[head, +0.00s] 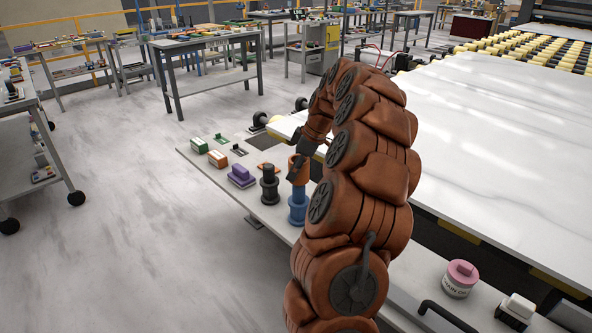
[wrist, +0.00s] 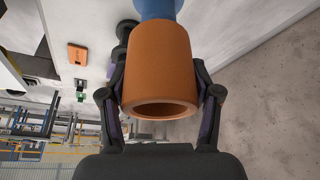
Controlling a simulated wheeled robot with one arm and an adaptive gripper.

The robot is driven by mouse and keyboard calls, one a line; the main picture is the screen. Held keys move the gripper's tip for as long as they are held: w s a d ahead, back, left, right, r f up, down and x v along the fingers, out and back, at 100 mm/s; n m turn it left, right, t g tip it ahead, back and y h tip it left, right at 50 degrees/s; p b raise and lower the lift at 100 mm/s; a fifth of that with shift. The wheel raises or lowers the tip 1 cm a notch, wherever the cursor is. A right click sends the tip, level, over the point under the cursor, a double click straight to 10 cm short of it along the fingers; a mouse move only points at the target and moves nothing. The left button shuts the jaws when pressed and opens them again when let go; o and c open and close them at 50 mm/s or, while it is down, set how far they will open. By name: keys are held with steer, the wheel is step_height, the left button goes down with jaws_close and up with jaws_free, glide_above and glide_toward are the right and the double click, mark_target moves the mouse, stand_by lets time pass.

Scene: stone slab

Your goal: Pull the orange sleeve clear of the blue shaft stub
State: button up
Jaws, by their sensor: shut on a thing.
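The orange sleeve (head: 299,175) is upright at the top of the blue shaft stub (head: 298,207), which stands on a wide blue base on the grey bench. In the wrist view my gripper (wrist: 160,80) is shut on the orange sleeve (wrist: 160,60), one finger on each side. The sleeve's near open end looks hollow and dark inside. The blue stub (wrist: 157,8) shows directly beyond its far end. I cannot tell whether the stub's tip is still inside the sleeve. In the head view my arm hides part of the gripper.
A dark stepped post (head: 269,186) stands just left of the stub. A purple block (head: 241,176), an orange block (head: 217,158) and a green block (head: 198,145) lie farther left along the bench. A large white slab (head: 490,125) lies to the right. A pink-lidded tub (head: 460,278) stands at lower right.

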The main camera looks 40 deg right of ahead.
step_height(320, 180, up, 6)
steer(key=shift+f+p, duration=0.25)
steer(key=shift+p, duration=0.25)
stand_by(0.6)
steer(key=w+a+f+m+h+p, duration=0.1)
steer(key=w+a+f+m+p, duration=0.3)
steer(key=a, duration=1)
steer(key=w+a+f+n, duration=0.15)
steer(key=w+a, duration=0.45)
steer(key=a, duration=0.8)
steer(key=s+a+f+m+h+p, duration=0.1)
steer(key=s+a+f+m+p, duration=0.1)
steer(key=a+f, duration=0.3)
steer(key=s+a+m, duration=0.1)
steer(key=a, duration=0.3)
steer(key=shift+s+f, duration=0.15)
steer(key=shift+s, duration=0.15)
